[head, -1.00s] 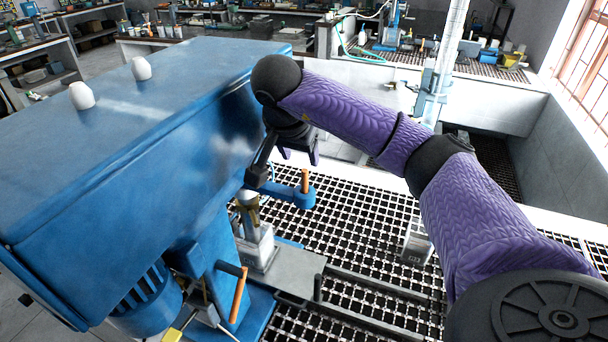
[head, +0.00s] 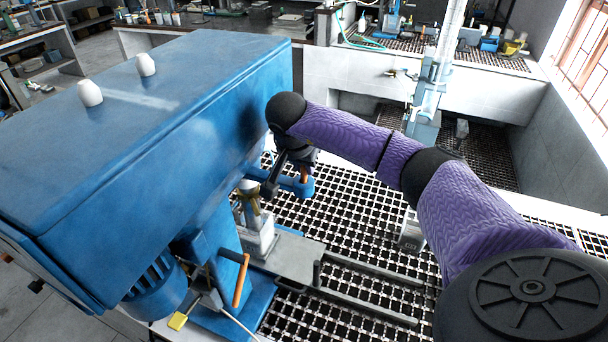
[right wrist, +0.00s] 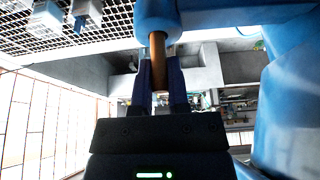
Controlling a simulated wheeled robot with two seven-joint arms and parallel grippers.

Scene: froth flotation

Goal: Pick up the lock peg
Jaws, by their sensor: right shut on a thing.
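The lock peg (head: 304,175) is a short copper-brown rod. It stands in a blue ring-shaped holder (head: 303,188) on an arm at the side of the blue machine. My right gripper (head: 304,167) comes down over the peg's top and is shut on it. In the right wrist view the peg (right wrist: 158,58) runs between the two dark fingers, and its other end goes into the blue holder (right wrist: 157,20). My left gripper is out of view.
The big blue machine (head: 150,120) fills the left side, close beside the gripper. Below are a grey slide (head: 295,257), an orange-handled lever (head: 240,282) and a metal grating (head: 350,235). A small grey box (head: 411,232) stands on the grating to the right.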

